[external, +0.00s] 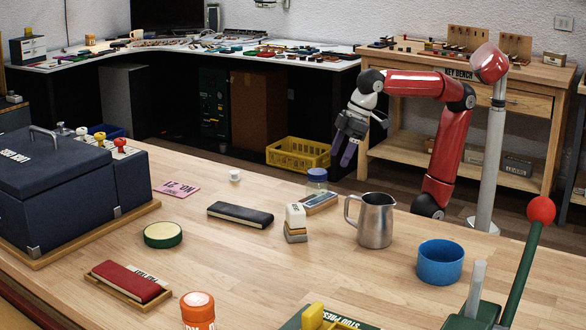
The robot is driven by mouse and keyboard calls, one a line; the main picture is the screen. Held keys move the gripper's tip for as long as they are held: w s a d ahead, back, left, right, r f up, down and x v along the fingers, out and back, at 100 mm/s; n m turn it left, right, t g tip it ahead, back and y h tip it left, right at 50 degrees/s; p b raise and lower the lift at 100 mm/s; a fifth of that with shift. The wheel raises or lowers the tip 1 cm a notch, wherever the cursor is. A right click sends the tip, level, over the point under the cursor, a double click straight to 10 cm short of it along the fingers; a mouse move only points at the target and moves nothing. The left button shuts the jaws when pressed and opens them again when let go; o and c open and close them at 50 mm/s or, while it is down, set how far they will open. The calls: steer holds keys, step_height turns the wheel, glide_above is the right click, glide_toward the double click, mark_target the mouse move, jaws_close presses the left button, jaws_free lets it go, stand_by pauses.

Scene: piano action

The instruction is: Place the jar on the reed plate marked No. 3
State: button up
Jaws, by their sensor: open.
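A small clear jar with a blue lid (317,176) stands upright towards the far edge of the wooden table. A flat plate with a pale frame and a grey-blue face (321,202) lies just in front of it; I cannot tell whether they touch. A pink plate (177,189) with dark "No." lettering lies at the far left; its number is too small to read surely. I cannot make out a No. 3 mark on any plate. My gripper (345,156) is open and empty, pointing down above and beyond the jar, near the table's far edge.
A steel pitcher (376,221), a blue bowl (440,262), a small white-topped stack (296,222) and a black pad (240,214) stand nearby. An orange-lidded jar (198,309) is in front. A navy case (60,190) fills the left. The table's middle is clear.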

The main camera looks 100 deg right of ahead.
steer(key=s+d+f, duration=0.3)
steer(key=s+f, duration=0.2)
steer(key=f, duration=0.3)
steer(key=s+d+f+t, duration=0.1)
steer(key=s+d+f, duration=0.2)
steer(key=s+f, duration=0.2)
step_height(320, 180, down, 3)
steer(key=shift+s+d+r, duration=0.15)
steer(key=shift+s+d, duration=0.05)
steer(key=shift+d, duration=0.1)
